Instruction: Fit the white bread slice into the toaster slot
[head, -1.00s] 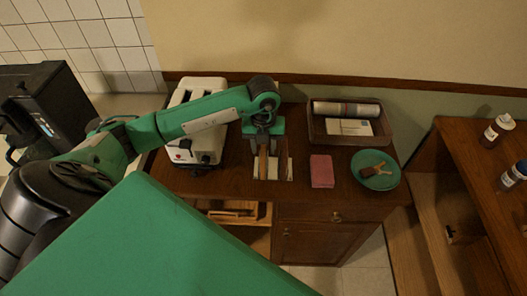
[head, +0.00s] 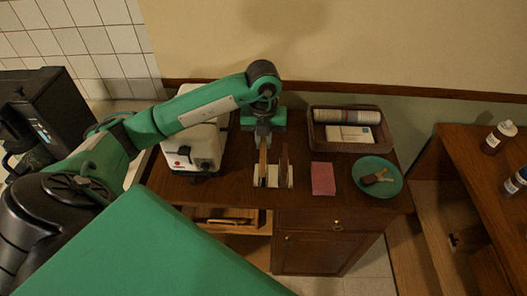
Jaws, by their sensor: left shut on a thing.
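The cream-white toaster (head: 205,148) stands on the left of the brown counter. My left forearm crosses over its top and hides most of the slots. My left gripper (head: 264,143) points down at a small white rack (head: 271,184), right of the toaster. It is shut on the paler, tan-edged bread slice (head: 263,162), which is upright and seen edge-on. A darker brown slice (head: 284,165) stands upright in the rack just to the right. I cannot tell whether the held slice is clear of the rack. My right gripper is not in view.
A pink cloth (head: 323,179), a green plate (head: 389,187) with a brush-like item, and a brown basket (head: 319,133) with a roll and cards lie to the right. A black appliance (head: 45,118) stands far left. Counter between toaster and rack is clear.

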